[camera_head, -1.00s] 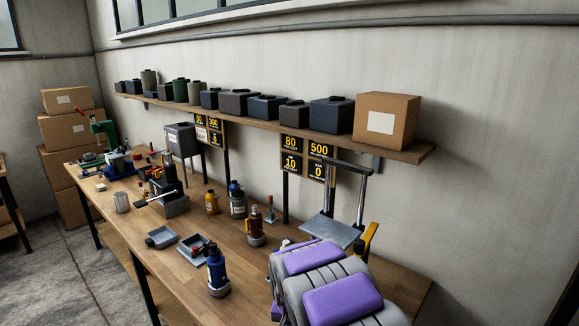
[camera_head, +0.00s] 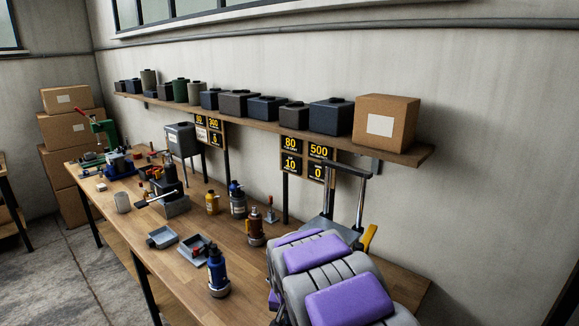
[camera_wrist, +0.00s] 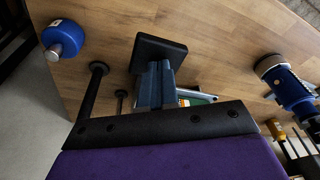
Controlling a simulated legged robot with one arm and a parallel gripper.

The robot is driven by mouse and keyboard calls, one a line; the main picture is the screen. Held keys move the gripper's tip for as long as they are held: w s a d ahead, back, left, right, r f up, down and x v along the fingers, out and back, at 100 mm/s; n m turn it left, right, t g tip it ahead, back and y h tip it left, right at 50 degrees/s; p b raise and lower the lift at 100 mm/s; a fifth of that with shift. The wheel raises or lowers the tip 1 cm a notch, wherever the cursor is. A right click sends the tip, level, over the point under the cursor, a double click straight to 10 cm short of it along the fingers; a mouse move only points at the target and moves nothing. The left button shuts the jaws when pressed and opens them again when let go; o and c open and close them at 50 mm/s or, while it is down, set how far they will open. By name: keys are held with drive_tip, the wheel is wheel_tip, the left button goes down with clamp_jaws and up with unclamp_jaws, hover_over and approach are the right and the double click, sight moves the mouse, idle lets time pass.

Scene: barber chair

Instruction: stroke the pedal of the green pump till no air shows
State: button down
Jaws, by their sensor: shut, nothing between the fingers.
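In the wrist view, a square black pad (camera_wrist: 158,50) sits on a blue-grey lever, apparently a pump pedal. Beside it shows a small part of a green body (camera_wrist: 196,97), probably the green pump; most of it is hidden. In the head view my purple and grey arm hides the pump. No air indication is readable on the pump.
A press-like stand (camera_head: 330,215) rises beyond my arm. Boards (camera_head: 303,158) on the wall read 80, 500, 10 and 0; their small labels are unclear.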

drive_tip(key=shift+f, duration=0.1)
drive_tip(key=s+x, duration=0.1)
drive_tip(key=x, duration=0.4)
drive_tip(key=shift+w+p+v, duration=0.15)
drive_tip(key=shift+w+v, duration=0.05)
drive_tip(key=shift+v, duration=0.65)
drive_tip(key=shift+w+p+v, duration=0.15)
drive_tip(key=shift+p+v, duration=0.05)
drive_tip(key=shift+v, duration=0.65)
drive_tip(key=shift+w+p+v, duration=0.15)
drive_tip(key=shift+w+v, duration=0.05)
drive_tip(key=shift+v, duration=0.65)
drive_tip(key=shift+w+d+r+p, duration=0.1)
drive_tip(key=shift+r+p, duration=0.45)
drive_tip(key=shift+r, duration=1.05)
drive_tip(key=shift+w+r+p, duration=0.1)
drive_tip(key=shift+r+p, duration=0.45)
drive_tip(key=shift+r, duration=1.05)
drive_tip(key=shift+f, duration=0.1)
